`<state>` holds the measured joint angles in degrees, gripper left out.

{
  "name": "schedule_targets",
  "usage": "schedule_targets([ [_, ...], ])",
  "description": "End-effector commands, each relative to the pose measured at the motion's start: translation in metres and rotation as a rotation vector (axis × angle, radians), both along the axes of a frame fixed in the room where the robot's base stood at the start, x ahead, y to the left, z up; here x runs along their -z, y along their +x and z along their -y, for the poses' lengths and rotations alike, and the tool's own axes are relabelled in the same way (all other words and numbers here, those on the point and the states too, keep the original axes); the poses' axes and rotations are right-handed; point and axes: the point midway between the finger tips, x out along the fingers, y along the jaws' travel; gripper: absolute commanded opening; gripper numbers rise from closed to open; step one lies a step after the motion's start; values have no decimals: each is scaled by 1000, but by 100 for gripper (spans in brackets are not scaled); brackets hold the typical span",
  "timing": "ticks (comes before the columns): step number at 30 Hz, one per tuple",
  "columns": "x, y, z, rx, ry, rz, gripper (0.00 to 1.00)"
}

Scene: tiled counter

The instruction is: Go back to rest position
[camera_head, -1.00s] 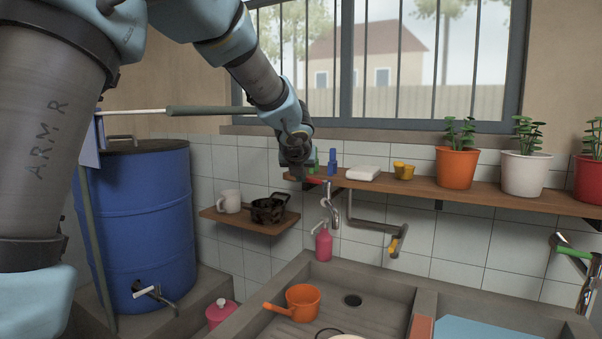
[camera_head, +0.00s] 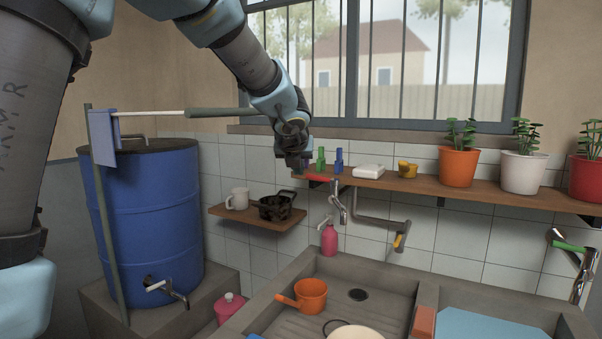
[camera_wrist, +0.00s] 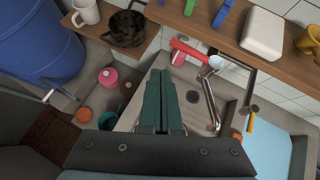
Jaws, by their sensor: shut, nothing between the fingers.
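My gripper (camera_wrist: 160,92) is shut and empty, its two green fingers side by side in the wrist view. In the head view my gripper (camera_head: 294,160) hangs in front of the left end of the wooden shelf (camera_head: 420,185), above the sink. The fingertips are hard to make out there. The red-handled tap (camera_wrist: 190,52) is just beyond the fingers in the wrist view, apart from them as far as I can tell.
A small shelf with a white mug (camera_head: 238,199) and a dark pot (camera_head: 276,206) is at the left. A blue barrel (camera_head: 150,225) stands further left. An orange dipper (camera_head: 311,296) lies in the sink (camera_head: 375,312). Potted plants (camera_head: 457,167) line the shelf's right.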

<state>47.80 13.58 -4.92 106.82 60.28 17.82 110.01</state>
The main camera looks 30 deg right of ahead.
Motion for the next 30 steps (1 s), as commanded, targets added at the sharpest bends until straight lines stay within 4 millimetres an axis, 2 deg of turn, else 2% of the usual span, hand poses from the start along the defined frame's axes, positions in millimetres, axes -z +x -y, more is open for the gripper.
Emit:
schedule_targets([
  [12,-39,-26,-40,-1,-1,1,0],
  [20,-41,-30,-45,-3,0,-3,0],
  [23,-34,-25,-56,-60,-27,-41,0],
  [26,-13,-14,-89,-236,-115,-156,0],
  [29,19,-4,-142,-537,-269,-328,0],
  [30,34,-3,-166,-680,-342,-399,0],
])
